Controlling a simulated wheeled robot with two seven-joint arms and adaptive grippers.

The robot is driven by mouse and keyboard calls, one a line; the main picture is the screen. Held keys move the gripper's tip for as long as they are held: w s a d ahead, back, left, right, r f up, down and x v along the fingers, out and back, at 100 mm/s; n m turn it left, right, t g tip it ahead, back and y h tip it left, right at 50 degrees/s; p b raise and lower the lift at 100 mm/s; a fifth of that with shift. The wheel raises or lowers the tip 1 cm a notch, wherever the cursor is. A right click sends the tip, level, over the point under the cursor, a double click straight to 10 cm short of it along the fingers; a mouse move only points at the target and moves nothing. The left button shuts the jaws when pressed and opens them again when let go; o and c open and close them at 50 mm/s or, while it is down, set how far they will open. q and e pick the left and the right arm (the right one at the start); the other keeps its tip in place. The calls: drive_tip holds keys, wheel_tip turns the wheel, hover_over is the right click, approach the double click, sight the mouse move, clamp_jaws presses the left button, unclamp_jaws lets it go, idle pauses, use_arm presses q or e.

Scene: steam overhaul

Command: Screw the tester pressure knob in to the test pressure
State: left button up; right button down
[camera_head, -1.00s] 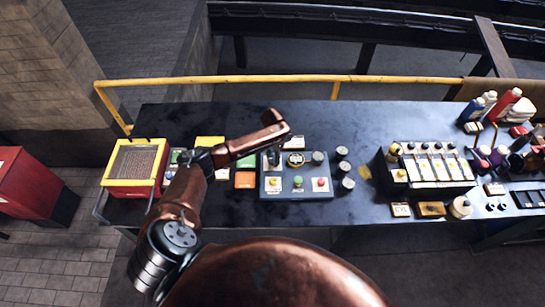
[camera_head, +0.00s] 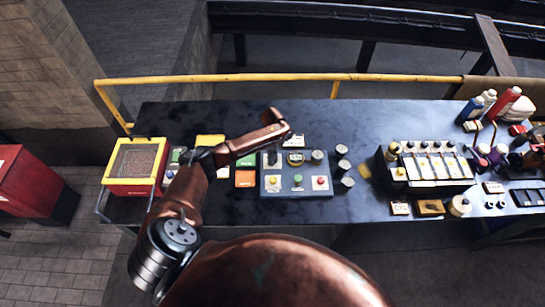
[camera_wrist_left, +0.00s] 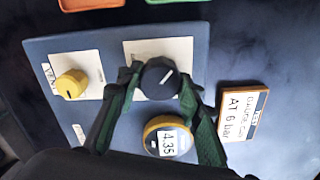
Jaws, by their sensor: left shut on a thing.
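The blue tester panel (camera_head: 286,190) lies on the dark bench, with yellow, green and red knobs along its front. In the left wrist view, a dark pressure knob (camera_wrist_left: 160,78) with a white pointer line stands on a white plate. My left gripper (camera_head: 272,158) points down over the panel's back left. Its green fingers (camera_wrist_left: 159,84) are shut on the dark knob, one on each side. A yellow-rimmed gauge (camera_wrist_left: 167,142) beside the knob reads about 4.35. A tag (camera_wrist_left: 242,112) next to the panel reads "AT 6 bar". My right gripper is out of view.
A yellow-rimmed red box (camera_head: 134,182) stands at the bench's left end. Dark cylinders (camera_head: 342,167) stand just right of the panel. A rack of several units (camera_head: 430,165) is farther right. The bench behind the panel is mostly clear.

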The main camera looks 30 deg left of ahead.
use_arm(q)
drive_tip(key=shift+m, duration=1.1)
drive_tip(key=o, duration=1.2)
drive_tip(key=shift+c, duration=0.2)
wheel_tip(320, 180, up, 12)
